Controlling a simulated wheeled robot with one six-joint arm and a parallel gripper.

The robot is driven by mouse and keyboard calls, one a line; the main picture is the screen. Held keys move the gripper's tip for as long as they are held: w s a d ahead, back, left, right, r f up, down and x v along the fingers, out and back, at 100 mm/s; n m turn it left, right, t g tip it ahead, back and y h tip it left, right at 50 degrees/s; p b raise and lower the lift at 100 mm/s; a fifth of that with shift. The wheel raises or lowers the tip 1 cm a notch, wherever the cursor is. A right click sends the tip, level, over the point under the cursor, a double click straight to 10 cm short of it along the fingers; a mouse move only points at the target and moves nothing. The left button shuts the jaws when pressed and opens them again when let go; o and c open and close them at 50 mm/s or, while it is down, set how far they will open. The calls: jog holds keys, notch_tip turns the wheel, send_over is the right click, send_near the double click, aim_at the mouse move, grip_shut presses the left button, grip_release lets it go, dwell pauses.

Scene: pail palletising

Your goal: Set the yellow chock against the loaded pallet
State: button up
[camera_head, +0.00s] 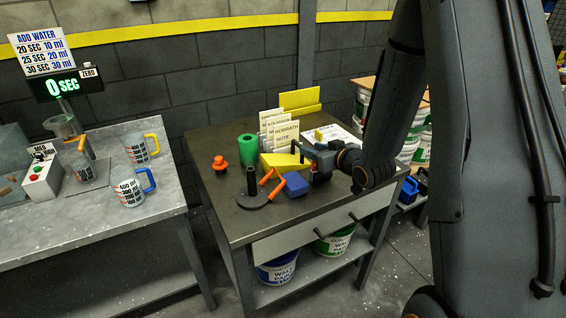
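A yellow wedge-shaped piece (282,161), which looks like the chock, is over the dark workbench top (222,192), near its middle. My gripper (306,160) reaches in from the right and is at the wedge's right end. Its fingers are small and partly hidden, so I cannot tell whether they are closed on the wedge or only beside it, or whether the wedge touches the bench. White pails (409,152) stacked behind my arm at the right look like the pallet load. My arm covers much of the stack, and the pallet base is hidden.
Around the wedge are a green roll (247,151), an orange knob-like piece (219,165), a black post on a round base (252,184), a blue block (295,184) and upright cards (281,131). Pails (277,270) sit on the lower shelf. A grey table (95,222) with mugs stands left.

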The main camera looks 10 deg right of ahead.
aim_at(286, 157)
jog(key=shift+p+x, duration=1)
jog(key=shift+x, duration=2.8)
jog(key=shift+s+f, duration=0.1)
jog(key=shift+f, duration=0.05)
jog(key=shift+c, duration=0.4)
grip_shut()
